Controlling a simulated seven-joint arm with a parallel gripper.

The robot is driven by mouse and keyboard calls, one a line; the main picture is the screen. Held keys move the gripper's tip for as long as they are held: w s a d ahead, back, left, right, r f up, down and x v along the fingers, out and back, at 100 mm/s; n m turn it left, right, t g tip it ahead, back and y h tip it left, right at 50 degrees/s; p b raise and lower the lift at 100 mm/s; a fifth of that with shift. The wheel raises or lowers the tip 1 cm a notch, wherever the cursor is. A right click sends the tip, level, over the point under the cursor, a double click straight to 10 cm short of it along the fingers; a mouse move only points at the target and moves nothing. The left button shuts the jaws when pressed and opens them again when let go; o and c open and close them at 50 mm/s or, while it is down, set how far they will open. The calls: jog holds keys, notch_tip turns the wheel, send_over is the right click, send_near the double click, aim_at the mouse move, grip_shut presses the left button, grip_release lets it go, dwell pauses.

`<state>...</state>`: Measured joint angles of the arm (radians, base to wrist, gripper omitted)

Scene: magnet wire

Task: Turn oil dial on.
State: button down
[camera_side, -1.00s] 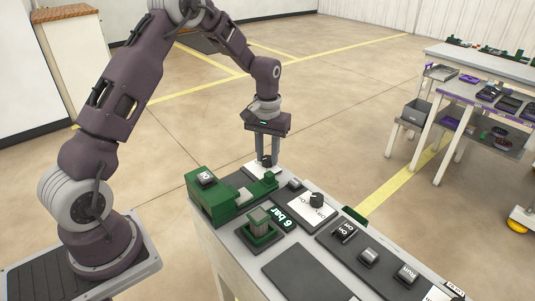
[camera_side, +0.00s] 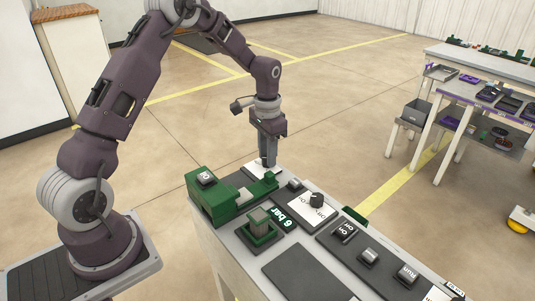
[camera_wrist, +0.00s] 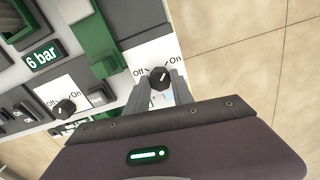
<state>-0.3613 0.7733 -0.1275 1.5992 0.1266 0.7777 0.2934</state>
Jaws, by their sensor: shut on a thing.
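A black dial (camera_wrist: 160,78) sits on a white plate marked Off and On, at the far end of the bench. Its pale mark points toward the On side in the wrist view. My gripper (camera_wrist: 161,88) points down and is shut on this dial, with one finger on each side of it. In the side view my gripper (camera_side: 267,162) hides the dial. I cannot read an oil label beside it.
A second black dial (camera_side: 316,199) stands on its own white Off/On plate. A green machine block (camera_side: 215,198), a "6 bar" sign (camera_side: 282,218) and several push-buttons crowd the bench. Open floor lies beyond the bench's far end.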

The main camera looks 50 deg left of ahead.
dwell(0.4)
jog(key=c, duration=1.1)
grip_release()
jog(key=shift+r, duration=0.1)
